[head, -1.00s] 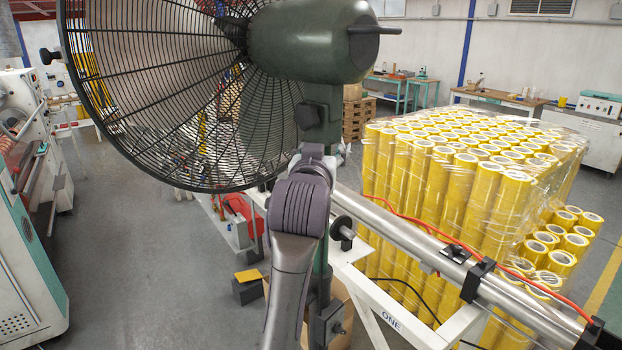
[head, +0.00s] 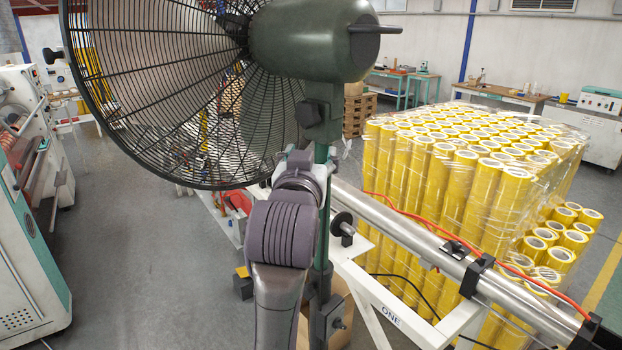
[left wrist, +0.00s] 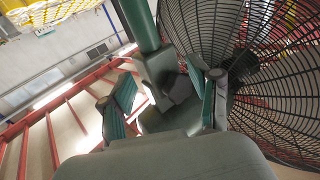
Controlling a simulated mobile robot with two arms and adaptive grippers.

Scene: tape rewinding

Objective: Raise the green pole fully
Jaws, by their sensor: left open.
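The green pole (head: 325,215) stands upright under the fan, and its lower part runs down beside my arm. At its top is the dark bracket block (head: 321,112) that carries the fan's green motor housing (head: 314,42) and black grille (head: 160,90). My left gripper (head: 303,165) is at the pole just below this block; its fingers are mostly hidden in the head view. In the left wrist view, the left gripper (left wrist: 160,90) is open, its teal-padded fingers apart on either side of the bracket area, with the pole (left wrist: 140,25) running upward in the picture. My right gripper is not in view.
A steel roller bar (head: 410,235) on a white frame (head: 372,290) is close at right. Yellow rolls (head: 440,185) wrapped in film stand behind it. A white and teal machine (head: 25,255) is at far left.

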